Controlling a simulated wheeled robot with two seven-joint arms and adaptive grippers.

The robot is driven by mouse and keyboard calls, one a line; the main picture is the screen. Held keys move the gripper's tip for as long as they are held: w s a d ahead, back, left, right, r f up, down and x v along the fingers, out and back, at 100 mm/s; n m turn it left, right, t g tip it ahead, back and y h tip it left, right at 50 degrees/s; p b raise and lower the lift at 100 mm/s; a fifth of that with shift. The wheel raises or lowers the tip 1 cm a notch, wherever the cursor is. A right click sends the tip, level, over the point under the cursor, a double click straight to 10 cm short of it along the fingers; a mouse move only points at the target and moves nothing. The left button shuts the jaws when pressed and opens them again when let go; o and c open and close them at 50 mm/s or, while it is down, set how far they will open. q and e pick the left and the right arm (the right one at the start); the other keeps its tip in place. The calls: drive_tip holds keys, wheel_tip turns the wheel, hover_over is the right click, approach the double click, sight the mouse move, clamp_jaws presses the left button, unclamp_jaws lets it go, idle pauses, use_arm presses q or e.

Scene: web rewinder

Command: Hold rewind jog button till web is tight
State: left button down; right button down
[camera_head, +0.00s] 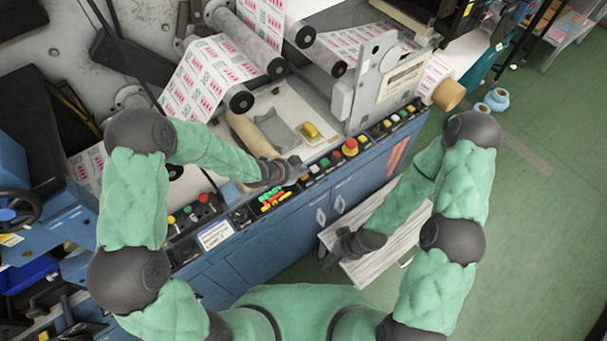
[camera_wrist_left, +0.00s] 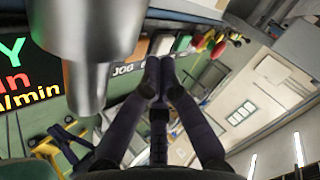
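My left gripper (camera_head: 297,170) is over the control panel along the machine's front edge.
A red emergency knob (camera_head: 350,147) stands on the panel right of my left gripper. A display with coloured text (camera_head: 271,197) is left of it. A large grey cylinder (camera_wrist_left: 100,45) fills the wrist view's upper left.

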sight(302, 177)
use_arm(q)
drive_tip(key=shift+f, duration=0.1)
drive_tip(key=shift+f+b, duration=0.35)
drive_tip(key=shift+b, duration=0.15)
drive_tip(key=shift+f+b, duration=0.3)
idle(0.5)
drive_tip(key=shift+s+f, duration=0.1)
drive_tip(key=shift+f, duration=0.2)
idle(2.0)
drive_tip(key=shift+r, duration=0.1)
idle(0.6)
drive_tip(key=shift+r+p, duration=0.45)
drive_tip(key=shift+r, duration=0.5)
drive_tip(key=shift+r+p, duration=1.9)
drive_tip(key=shift+r, duration=0.65)
